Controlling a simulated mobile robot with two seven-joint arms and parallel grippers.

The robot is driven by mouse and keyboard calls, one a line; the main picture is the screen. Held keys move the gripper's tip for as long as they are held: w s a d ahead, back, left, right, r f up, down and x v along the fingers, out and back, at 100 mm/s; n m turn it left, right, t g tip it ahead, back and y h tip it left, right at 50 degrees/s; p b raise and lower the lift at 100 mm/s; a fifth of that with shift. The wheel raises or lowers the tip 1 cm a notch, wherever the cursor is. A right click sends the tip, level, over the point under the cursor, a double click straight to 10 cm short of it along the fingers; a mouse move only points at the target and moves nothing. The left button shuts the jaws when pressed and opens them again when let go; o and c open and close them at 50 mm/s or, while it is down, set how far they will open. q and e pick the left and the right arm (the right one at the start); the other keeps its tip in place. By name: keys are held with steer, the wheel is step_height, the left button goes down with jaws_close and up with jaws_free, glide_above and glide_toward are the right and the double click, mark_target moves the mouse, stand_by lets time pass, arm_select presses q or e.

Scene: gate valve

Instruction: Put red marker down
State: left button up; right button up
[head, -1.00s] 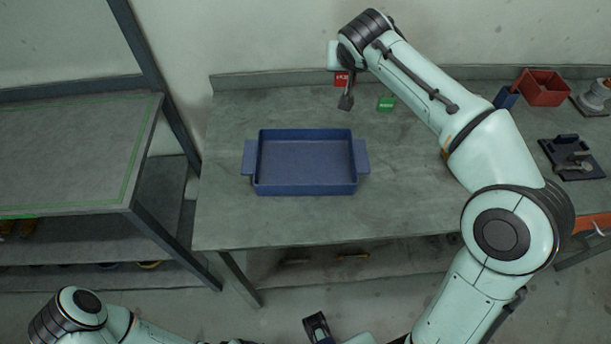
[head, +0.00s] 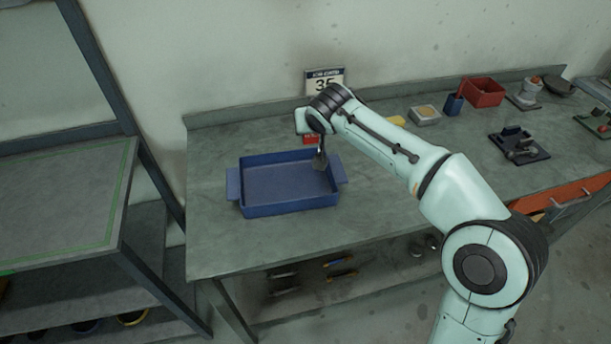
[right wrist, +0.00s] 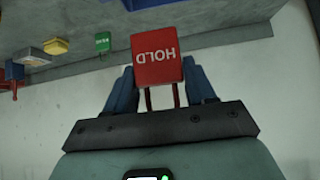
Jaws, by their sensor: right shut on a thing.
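The red marker (right wrist: 157,60), a red block with HOLD written on it and two thin red legs, stands between the blue fingers of my right gripper (right wrist: 161,88), which is shut on it. In the head view, a small red part of the marker (head: 310,139) shows behind my right gripper (head: 319,157), by the back right corner of the blue tray (head: 243,208). Whether the marker touches the bench cannot be told. My left gripper is not in view.
The tray sits on the grey bench (head: 370,215). A green marker (right wrist: 103,42) and a yellow piece (right wrist: 56,46) stand beyond the red one. A blue cup (head: 453,104), a red bin (head: 483,91) and a dark fixture (head: 519,147) are further right. The bench front is bare.

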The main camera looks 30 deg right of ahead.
steer(key=shift+f+b, duration=1.45)
steer(key=shift+f, duration=5.9)
steer(key=shift+f, duration=0.2)
steer(key=o, duration=0.7)
steer(key=shift+o, duration=0.2)
steer(key=shift+r, duration=0.15)
